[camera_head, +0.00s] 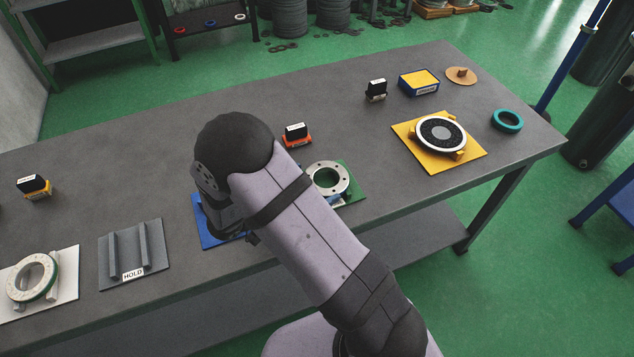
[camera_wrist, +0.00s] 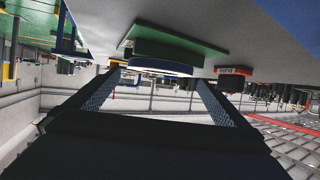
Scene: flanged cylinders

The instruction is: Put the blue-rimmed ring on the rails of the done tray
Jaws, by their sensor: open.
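A pale metal ring with bolt holes (camera_head: 317,170) sits on a green plate (camera_head: 354,184), partly behind my arm in the head view. In the wrist view, the ring's blue-and-white rim (camera_wrist: 160,68) shows against the green plate (camera_wrist: 175,49). My gripper (camera_wrist: 157,78) is open, one finger to each side of the ring in that view; I cannot tell whether they reach around it. The head view hides the fingertips behind my arm. A blue plate (camera_head: 208,232) is mostly covered by my arm. No done label is readable.
A grey railed tray marked HOLD (camera_head: 118,255) and a white plate (camera_head: 68,262) with a green-rimmed ring (camera_head: 50,287) are at left. A black-and-orange box (camera_head: 297,134) stands behind the green plate. A yellow plate (camera_head: 465,155) holding a black-and-white disc is at right.

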